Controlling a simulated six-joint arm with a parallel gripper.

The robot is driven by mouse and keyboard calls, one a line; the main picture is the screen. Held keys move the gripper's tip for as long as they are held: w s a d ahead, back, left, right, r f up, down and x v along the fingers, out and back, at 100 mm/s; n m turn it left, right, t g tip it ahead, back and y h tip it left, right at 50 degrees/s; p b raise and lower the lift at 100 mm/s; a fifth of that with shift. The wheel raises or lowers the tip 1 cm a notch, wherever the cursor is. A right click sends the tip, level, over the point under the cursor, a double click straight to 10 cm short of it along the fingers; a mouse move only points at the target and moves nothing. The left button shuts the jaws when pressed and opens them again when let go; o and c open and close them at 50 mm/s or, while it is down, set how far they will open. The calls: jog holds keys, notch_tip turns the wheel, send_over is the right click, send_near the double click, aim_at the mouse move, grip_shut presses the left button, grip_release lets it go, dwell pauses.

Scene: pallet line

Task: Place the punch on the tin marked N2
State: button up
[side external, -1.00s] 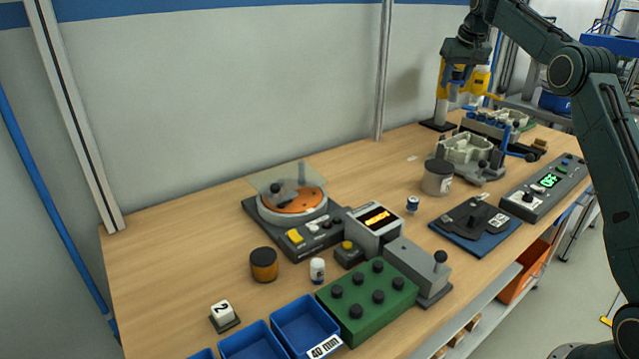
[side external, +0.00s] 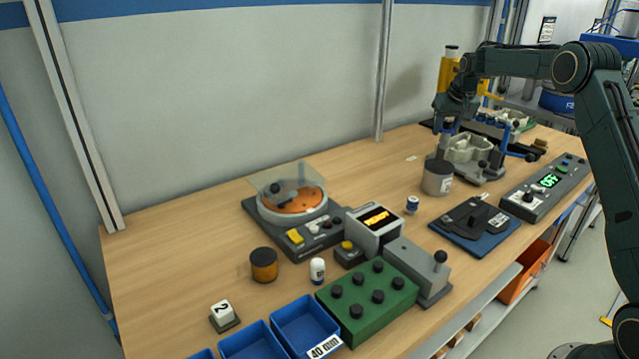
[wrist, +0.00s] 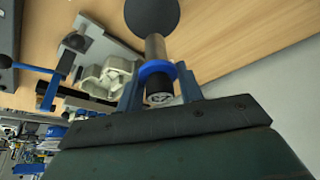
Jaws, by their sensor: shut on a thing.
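My gripper (side external: 446,128) is at the back right of the bench in the side view, pointing down. In the wrist view its blue fingers (wrist: 158,84) are shut on the punch, a metal shaft (wrist: 155,46) with a blue collar and a dark end. A grey tin (side external: 437,179) with a dark lid and a pale label stands directly below the gripper; its marking is too small to read. A dark disc (wrist: 152,14), likely the tin's lid, shows at the shaft's far end. Whether the punch touches it I cannot tell.
A pale casting on a grey fixture (side external: 466,150) with a blue-handled clamp stands close behind and right of the tin. Bench left of the tin is clear.

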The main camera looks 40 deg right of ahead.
aim_at(443, 145)
jog(key=shift+f, duration=2.7)
jog(key=shift+f, duration=0.15)
jog(key=o, duration=1.1)
jog(key=v, duration=1.2)
jog(key=shift+a, duration=0.1)
